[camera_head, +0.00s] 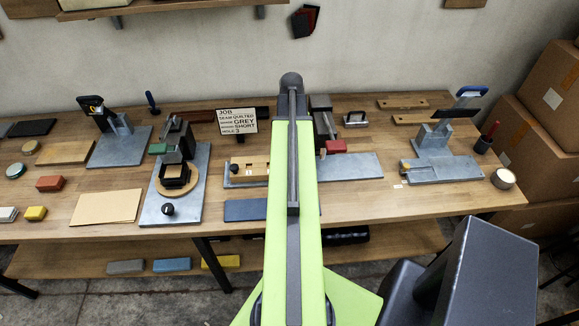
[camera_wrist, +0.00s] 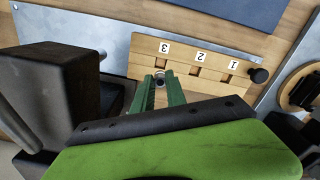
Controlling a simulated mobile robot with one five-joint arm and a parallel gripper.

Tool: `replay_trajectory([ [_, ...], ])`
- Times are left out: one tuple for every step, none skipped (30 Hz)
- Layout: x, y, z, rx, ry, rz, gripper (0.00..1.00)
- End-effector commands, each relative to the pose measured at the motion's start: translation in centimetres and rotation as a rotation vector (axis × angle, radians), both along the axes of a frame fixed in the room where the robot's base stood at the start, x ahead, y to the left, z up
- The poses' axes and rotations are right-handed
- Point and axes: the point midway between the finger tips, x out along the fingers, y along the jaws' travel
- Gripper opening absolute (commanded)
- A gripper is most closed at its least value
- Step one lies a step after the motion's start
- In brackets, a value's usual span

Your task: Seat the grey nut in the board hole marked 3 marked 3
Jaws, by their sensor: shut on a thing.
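The wooden board (camera_wrist: 147,52) carries the marks 3, 2 and 1, upside down in the wrist view, with notch-like holes by them. In the head view the board (camera_head: 255,162) is partly covered by my arm. My gripper (camera_wrist: 161,82) has green fingers, shut on the small grey nut (camera_wrist: 160,79). The nut is between the fingertips, at the board's edge by the mark 3. My gripper is hidden behind my arm in the head view.
A dark knob (camera_wrist: 259,75) stands at the board's end by mark 1. A large dark block (camera_wrist: 62,85) rises close left of my fingers. A job card (camera_head: 237,121) stands behind the board. A blue mat (camera_head: 246,210) lies in front. A clamp fixture (camera_head: 176,180) stands left.

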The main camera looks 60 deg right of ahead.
Motion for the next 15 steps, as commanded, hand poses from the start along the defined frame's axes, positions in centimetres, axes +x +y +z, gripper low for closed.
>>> replay_trajectory([
  [0.0, 0.0, -2.3, 0.0, 0.0, 0.0, 0.0],
  [0.0, 0.0, -3.0, 0.0, 0.0, 0.001, 0.0],
  [0.0, 0.0, -3.8, 0.0, 0.0, 0.001, 0.0],
  [0.0, 0.0, -4.2, 0.0, 0.0, 0.001, 0.0],
  [0.0, 0.0, -4.5, 0.0, 0.0, 0.001, 0.0],
  [0.0, 0.0, -4.6, 0.0, 0.0, 0.001, 0.0],
  [0.0, 0.0, -4.5, 0.0, 0.0, 0.001, 0.0],
  [0.0, 0.0, -4.4, 0.0, 0.0, 0.001, 0.0],
  [0.0, 0.0, -4.3, 0.0, 0.0, 0.001, 0.0],
  [0.0, 0.0, -4.4, 0.0, 0.0, 0.001, 0.0],
  [0.0, 0.0, -4.6, 0.0, 0.0, 0.001, 0.0],
  [0.0, 0.0, -5.2, 0.0, 0.0, 0.001, 0.0],
  [0.0, 0.0, -5.7, 0.0, 0.0, 0.001, 0.0],
  [0.0, 0.0, -6.3, 0.0, 0.0, 0.001, 0.0],
  [0.0, 0.0, -7.0, 0.0, 0.0, 0.001, 0.0],
])
